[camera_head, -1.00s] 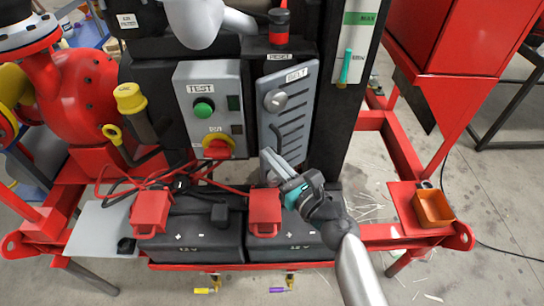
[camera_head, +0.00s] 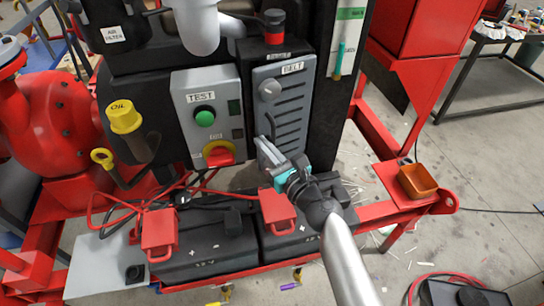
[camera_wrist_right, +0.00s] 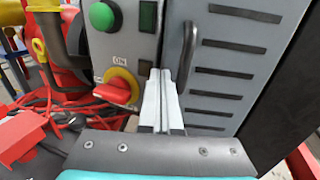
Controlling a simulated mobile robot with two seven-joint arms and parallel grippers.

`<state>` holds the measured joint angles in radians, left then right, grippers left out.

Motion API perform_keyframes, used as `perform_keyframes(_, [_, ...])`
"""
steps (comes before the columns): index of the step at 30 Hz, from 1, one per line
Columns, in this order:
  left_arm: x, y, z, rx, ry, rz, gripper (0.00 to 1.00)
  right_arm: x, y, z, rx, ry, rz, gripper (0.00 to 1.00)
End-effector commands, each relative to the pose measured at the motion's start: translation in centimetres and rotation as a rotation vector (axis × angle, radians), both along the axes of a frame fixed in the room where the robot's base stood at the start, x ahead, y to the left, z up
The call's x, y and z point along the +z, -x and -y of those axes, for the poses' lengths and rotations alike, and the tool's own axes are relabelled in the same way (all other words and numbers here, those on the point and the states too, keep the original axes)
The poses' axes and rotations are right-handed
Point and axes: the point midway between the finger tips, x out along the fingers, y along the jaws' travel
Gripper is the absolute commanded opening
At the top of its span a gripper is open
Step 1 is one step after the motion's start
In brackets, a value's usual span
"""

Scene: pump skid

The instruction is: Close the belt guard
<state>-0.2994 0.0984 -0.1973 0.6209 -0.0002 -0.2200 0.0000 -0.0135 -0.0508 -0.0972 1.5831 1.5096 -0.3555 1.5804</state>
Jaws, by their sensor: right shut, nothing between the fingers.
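The belt guard (camera_head: 289,105) is a grey slotted panel labelled BELT, with a round knob (camera_head: 269,90) near its top. It stands right of the grey test box (camera_head: 207,115). A dark bar handle (camera_head: 269,125) runs along its lower left side; it also shows in the wrist view (camera_wrist_right: 187,58). My right gripper (camera_head: 262,143) is shut and empty, its fingertips in front of the guard's lower left edge, just below the handle. In the wrist view the fingertips (camera_wrist_right: 165,75) point at that edge; I cannot tell whether they touch. Whether the guard sits flush is unclear. My left gripper is out of view.
A red-and-yellow switch (camera_head: 218,154) sits close left of my right gripper. Black batteries (camera_head: 205,246) with red terminal covers and loose red cables lie below. A yellow oil cap (camera_head: 123,116) is at left. An orange bin (camera_head: 417,181) stands on the red frame at right.

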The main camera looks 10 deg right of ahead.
Motion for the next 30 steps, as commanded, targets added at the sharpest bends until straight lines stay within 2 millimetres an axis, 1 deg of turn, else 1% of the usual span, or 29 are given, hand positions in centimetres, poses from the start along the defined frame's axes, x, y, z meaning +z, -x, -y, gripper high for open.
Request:
perform_keyframes(3, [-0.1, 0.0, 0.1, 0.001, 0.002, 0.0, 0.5, 0.0, -1.1, -0.5, 0.003, -0.001, 0.0, 0.0])
perform_keyframes(6, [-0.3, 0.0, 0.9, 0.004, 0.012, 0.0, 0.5, 0.0, -1.9, -1.0, 0.003, -0.001, 0.0, 0.0])
perform_keyframes(9, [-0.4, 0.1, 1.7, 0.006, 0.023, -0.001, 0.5, 0.0, -2.5, -1.3, 0.004, -0.001, 0.0, 0.0])
perform_keyframes(12, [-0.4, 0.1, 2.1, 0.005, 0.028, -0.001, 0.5, -0.1, -2.9, -1.4, 0.004, -0.001, 0.0, 0.0])
perform_keyframes(18, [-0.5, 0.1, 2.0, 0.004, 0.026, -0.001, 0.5, 0.0, -3.5, -1.7, 0.004, 0.0, 0.001, 0.0])
perform_keyframes(30, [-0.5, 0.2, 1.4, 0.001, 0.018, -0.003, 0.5, 0.3, -3.6, -1.8, 0.004, -0.002, 0.004, 0.0])
